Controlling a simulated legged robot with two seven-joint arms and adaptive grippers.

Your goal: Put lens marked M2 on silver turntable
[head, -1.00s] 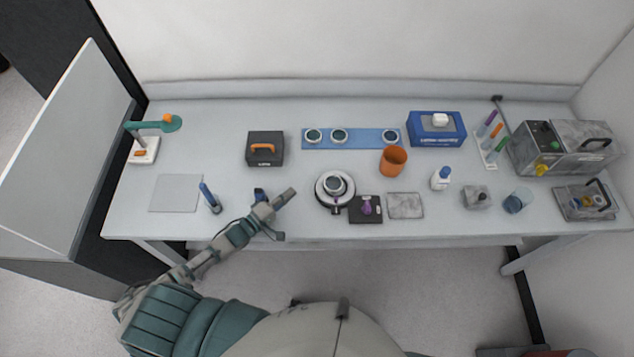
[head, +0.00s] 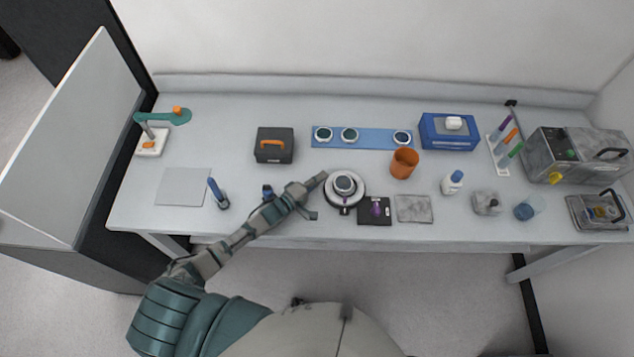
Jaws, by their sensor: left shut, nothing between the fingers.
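The silver turntable (head: 358,190) stands near the table's front middle, on a dark base. A round lens in a pale ring (head: 344,184) sits on it, about centred. Three similar round lenses lie on a blue strip at the back: a left one (head: 324,134), a middle one (head: 349,135) and a right one (head: 402,138). The marking M2 is too small to read on any of them. My left gripper (head: 322,179) is shut and empty, just left of the turntable, close to its rim; contact cannot be told. My right gripper is out of view.
The blue strip (head: 376,138) has a free gap between its middle and right lenses. An orange cup (head: 404,164) stands right of the turntable. A black pad with a purple item (head: 376,209) lies front right. A dark box (head: 273,146) stands behind my left gripper.

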